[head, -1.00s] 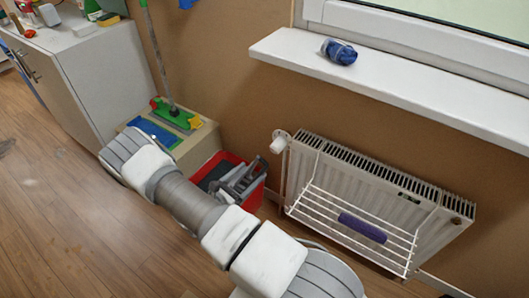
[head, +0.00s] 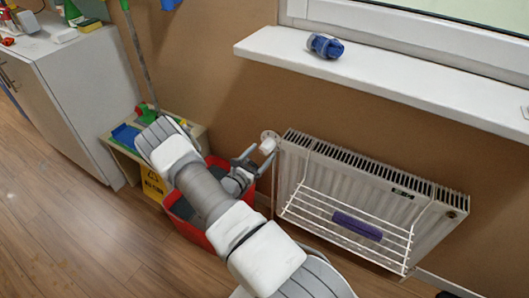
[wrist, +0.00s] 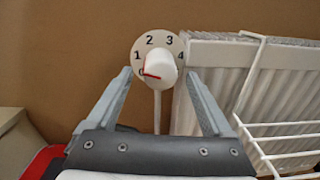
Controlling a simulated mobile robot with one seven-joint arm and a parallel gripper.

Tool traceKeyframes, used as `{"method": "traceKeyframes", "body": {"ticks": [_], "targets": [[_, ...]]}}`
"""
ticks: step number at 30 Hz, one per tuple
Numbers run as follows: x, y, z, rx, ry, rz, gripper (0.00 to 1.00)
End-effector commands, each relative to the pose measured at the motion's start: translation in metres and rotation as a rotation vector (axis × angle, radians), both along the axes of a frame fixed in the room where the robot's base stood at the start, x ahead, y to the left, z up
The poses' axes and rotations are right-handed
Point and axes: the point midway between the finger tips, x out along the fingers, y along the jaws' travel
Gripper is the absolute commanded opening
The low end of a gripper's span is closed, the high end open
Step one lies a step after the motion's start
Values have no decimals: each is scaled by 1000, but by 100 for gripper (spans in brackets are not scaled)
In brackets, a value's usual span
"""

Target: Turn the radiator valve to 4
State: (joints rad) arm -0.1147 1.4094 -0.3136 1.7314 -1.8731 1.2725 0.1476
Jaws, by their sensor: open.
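The radiator valve (head: 268,146) is a white knob at the left end of the radiator. In the wrist view the valve knob (wrist: 166,65) stands in front of a round dial plate (wrist: 150,39) marked with 1, 2, 3 and 4. Its red pointer line points left, at a partly hidden mark below the 1 that looks like 0. My gripper (head: 252,158) is open and empty, its fingers aimed at the valve. In the wrist view the fingers (wrist: 158,74) appear on either side of the knob, with gaps; contact is not visible.
The white radiator (head: 350,165) carries a wire rack (head: 310,218) with a rolled purple towel (head: 357,226). A windowsill (head: 400,82) with a blue roll (head: 325,45) juts out above. A red bucket (head: 190,228) stands below my arm.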

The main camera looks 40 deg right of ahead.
Motion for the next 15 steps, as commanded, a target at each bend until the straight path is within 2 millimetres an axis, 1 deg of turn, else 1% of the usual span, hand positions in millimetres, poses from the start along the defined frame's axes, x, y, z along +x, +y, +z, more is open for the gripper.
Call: {"method": "traceKeyframes", "body": {"ticks": [1,3,6,10,15], "targets": [[3,-7,-1,0,-2,-1,85],[5,-15,-1,1,-2,-2,85],[9,-22,0,1,-2,0,85],[10,-26,0,0,-1,0,85],[10,-26,0,0,-1,1,85]]}}
